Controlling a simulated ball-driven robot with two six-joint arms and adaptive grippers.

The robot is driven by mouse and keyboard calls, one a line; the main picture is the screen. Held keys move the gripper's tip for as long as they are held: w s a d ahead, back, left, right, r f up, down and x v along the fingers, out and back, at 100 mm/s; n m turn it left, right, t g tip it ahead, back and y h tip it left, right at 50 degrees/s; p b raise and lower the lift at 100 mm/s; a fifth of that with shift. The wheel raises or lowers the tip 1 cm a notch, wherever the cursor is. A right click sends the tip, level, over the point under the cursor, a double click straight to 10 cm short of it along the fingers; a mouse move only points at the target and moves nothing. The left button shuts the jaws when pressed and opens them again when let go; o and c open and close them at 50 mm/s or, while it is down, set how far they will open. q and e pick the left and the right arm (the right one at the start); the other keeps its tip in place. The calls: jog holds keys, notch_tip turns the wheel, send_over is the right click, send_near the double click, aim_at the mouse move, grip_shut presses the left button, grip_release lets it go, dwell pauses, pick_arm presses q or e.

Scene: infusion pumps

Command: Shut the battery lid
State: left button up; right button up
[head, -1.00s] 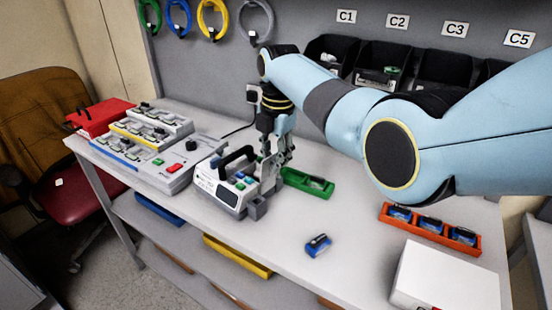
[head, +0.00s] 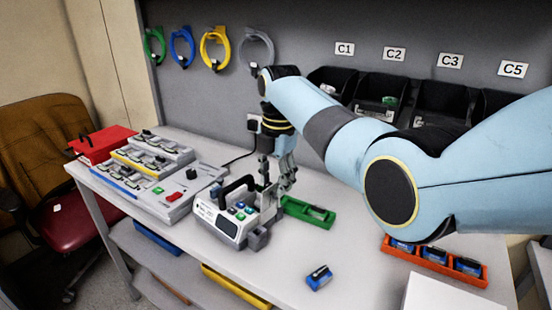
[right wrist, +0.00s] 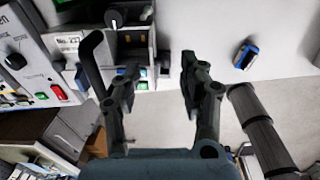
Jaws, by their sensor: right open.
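The white infusion pump (head: 228,228) stands on the bench with its black carry handle up and coloured buttons on its sloped front. It also shows in the right wrist view (right wrist: 133,45), at the upper left. My right gripper (head: 277,186) points down at the pump's right side, close by it. In the right wrist view its two fingers (right wrist: 158,70) are apart with nothing between them. The battery lid is not clearly told apart; the fingers and the pump's side parts overlap there. A blue battery (head: 319,277) lies loose on the bench, front right. My left gripper is not in view.
A green tray (head: 308,212) lies just right of my gripper. An orange rack (head: 433,262) with blue batteries and a white box (head: 450,292) are at the right. A charging station (head: 165,180) stands left of the pump. The bench front is mostly clear.

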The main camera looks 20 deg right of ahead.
notch_tip(320, 180, up, 10)
jog(key=shift+s+d+f, duration=0.15)
jog(key=shift+s+f, duration=0.05)
jog(key=shift+s, duration=0.1)
